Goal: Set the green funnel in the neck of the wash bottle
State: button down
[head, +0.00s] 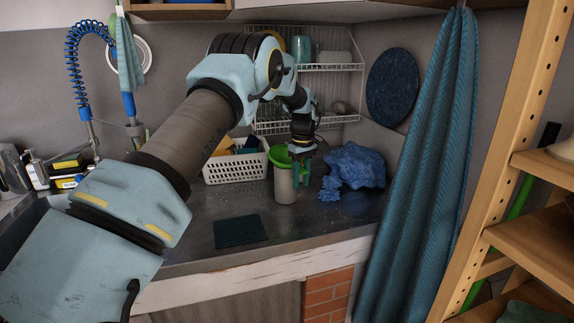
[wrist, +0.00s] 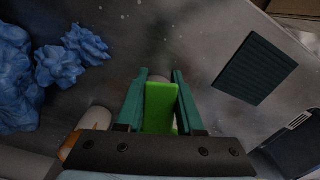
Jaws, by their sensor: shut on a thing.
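The green funnel (head: 280,156) shows in the head view just above the pale grey wash bottle (head: 285,186), which stands upright on the counter. My gripper (head: 301,172) is at the bottle's right side there, pointing down. In the wrist view my gripper (wrist: 160,76) has its teal fingers on both sides of a bright green part of the funnel (wrist: 160,105) and is shut on it. A small grey patch shows past the green part; I cannot tell if it is the bottle. Whether the funnel's stem is inside the neck is hidden.
A white basket (head: 236,163) stands behind on the left. A dark mat (head: 240,231) lies at the front left. A wire rack (head: 307,95) hangs behind. The counter right of the mat is clear.

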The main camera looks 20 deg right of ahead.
jog(key=shift+r, duration=0.1)
jog(key=shift+r+p, duration=0.55)
jog(key=shift+r, duration=0.5)
jog(key=shift+r+p, duration=2.15)
jog(key=shift+r, duration=1.2)
